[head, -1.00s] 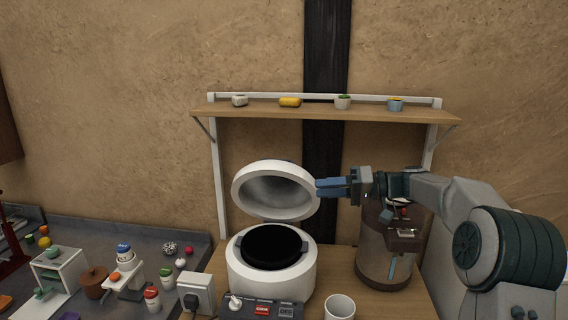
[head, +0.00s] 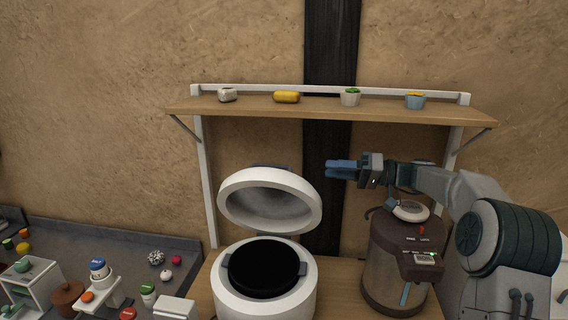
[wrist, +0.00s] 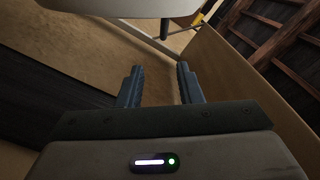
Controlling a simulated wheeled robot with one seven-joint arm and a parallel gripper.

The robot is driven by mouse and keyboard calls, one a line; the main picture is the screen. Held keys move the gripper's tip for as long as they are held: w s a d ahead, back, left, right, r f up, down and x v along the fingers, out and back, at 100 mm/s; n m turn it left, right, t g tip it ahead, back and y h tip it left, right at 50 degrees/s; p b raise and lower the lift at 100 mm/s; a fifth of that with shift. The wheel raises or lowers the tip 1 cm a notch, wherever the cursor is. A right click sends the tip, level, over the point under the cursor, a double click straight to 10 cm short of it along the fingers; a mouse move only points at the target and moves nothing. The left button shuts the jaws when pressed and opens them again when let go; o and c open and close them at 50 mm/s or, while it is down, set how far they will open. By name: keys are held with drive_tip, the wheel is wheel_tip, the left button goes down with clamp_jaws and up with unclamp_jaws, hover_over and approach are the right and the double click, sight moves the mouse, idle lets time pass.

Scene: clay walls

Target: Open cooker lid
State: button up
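The white cooker (head: 228,300) stands on the wooden table with its dark inner pot (head: 264,266) exposed. Its round white lid (head: 312,200) is raised and tilted back, showing its grey inner side. My gripper (head: 330,169) is above and to the right of the lid, its blue fingers pointing left. In the head view a gap of wall shows between the fingertips and the lid. In the wrist view the two fingers of my gripper (wrist: 160,80) are apart with nothing between them.
A wooden shelf (head: 240,107) with small pots runs above my gripper. A grey counter (head: 120,248) with several small objects lies at left.

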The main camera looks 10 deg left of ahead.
drive_tip(key=p, duration=0.4)
hover_over(271, 195)
drive_tip(key=w+d, duration=0.2)
drive_tip(key=shift+a, duration=0.15)
drive_tip(key=shift+b, duration=0.3)
clamp_jaws()
